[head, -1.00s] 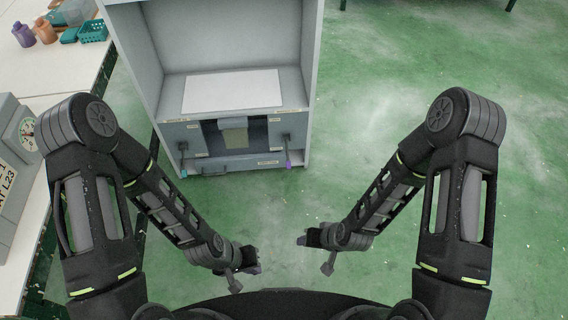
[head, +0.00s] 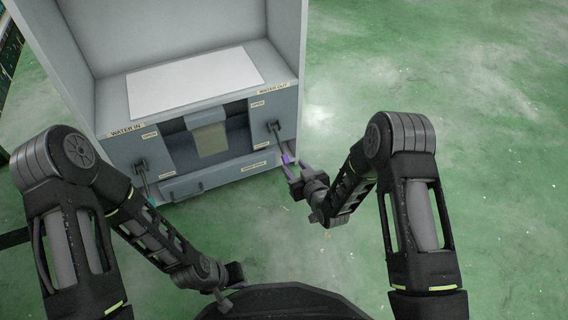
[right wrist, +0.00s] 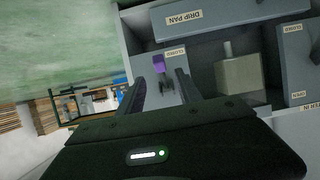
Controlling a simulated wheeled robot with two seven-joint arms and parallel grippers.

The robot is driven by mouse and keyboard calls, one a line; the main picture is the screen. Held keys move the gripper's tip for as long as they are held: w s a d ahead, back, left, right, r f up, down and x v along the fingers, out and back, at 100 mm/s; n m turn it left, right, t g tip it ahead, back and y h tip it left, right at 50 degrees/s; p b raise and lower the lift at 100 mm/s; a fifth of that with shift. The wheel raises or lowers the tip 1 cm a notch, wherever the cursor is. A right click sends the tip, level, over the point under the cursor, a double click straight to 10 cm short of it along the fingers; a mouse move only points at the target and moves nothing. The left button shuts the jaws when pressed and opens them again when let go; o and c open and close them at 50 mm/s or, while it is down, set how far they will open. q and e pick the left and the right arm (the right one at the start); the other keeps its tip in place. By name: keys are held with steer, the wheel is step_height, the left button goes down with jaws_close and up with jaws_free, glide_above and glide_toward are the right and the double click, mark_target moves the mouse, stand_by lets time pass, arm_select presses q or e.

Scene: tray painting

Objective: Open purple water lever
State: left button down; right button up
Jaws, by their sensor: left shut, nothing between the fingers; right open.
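The purple-tipped water lever (head: 285,157) hangs down on the right of the cabinet front, under the WATER OUT label. In the right wrist view its purple tip (right wrist: 158,63) lies by a CLOSED label, just beyond the gap between my fingers. My right gripper (head: 290,165) is open at the lever's lower end; it also shows in the right wrist view (right wrist: 160,80). I cannot tell whether a finger touches the lever. My left gripper (head: 238,274) is shut and empty, low in front of the cabinet.
A teal-tipped lever (head: 145,182) hangs on the left, under WATER IN. Between the levers is a recess with a drip pan drawer (head: 215,178) below. A white sheet (head: 190,78) lies on the cabinet shelf. Green floor (head: 430,70) is free to the right.

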mark_target(286, 159)
steer(key=b+x, duration=0.3)
steer(key=x, duration=0.4)
steer(key=shift+f, duration=0.15)
steer(key=shift+w+a+b, duration=0.15)
steer(key=shift+w+b, duration=0.15)
steer(key=shift+b, duration=0.05)
steer(key=shift+c, duration=0.3)
jaws_close()
stand_by(0.9)
